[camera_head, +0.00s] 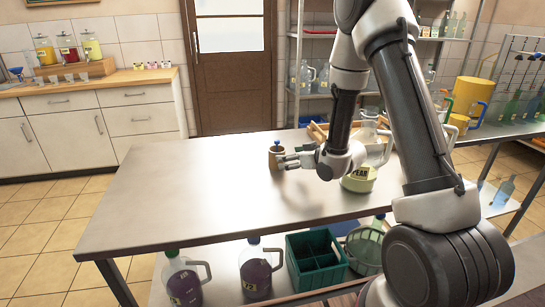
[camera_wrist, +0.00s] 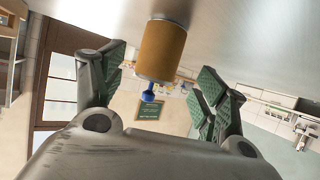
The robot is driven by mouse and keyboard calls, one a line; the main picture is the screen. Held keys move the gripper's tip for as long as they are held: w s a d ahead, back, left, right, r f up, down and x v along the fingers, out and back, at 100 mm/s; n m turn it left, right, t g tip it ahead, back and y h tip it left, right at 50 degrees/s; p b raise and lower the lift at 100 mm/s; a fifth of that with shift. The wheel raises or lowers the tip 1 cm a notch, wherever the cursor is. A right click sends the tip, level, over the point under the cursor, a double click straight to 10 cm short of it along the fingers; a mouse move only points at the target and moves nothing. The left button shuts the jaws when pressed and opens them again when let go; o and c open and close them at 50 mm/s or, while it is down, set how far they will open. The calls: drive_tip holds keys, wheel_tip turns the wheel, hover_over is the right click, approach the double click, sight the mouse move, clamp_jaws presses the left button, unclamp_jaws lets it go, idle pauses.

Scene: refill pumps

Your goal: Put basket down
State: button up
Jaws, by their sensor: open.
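My gripper (camera_head: 285,160) is open above the steel table (camera_head: 190,195), near a small brown cylindrical holder (camera_head: 273,157) with a blue-topped piece in it. In the wrist view, which is upside down, this holder (camera_wrist: 162,50) stands upright on the table between the open fingers. I cannot tell if they touch it. A green round basket (camera_head: 365,262) is on the shelf under the table, apart from my gripper. A pale green container marked PEAR (camera_head: 359,181) stands on the table just right of my gripper, partly behind my arm.
A wooden tray (camera_head: 317,131) and a clear jug (camera_head: 376,137) are at the table's back right. A green crate (camera_head: 316,262) and purple jugs (camera_head: 183,283) sit on the lower shelf. The table's left half is clear. A counter (camera_head: 90,85) stands at the left wall.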

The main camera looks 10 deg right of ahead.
drive_tip(key=shift+w+a+f, duration=0.4)
drive_tip(key=shift+a+f, duration=0.2)
drive_tip(key=x, duration=0.7)
drive_tip(key=shift+w+d, duration=0.25)
drive_tip(key=shift+d, duration=0.05)
drive_tip(key=c, duration=1.2)
drive_tip(key=shift+r, duration=0.1)
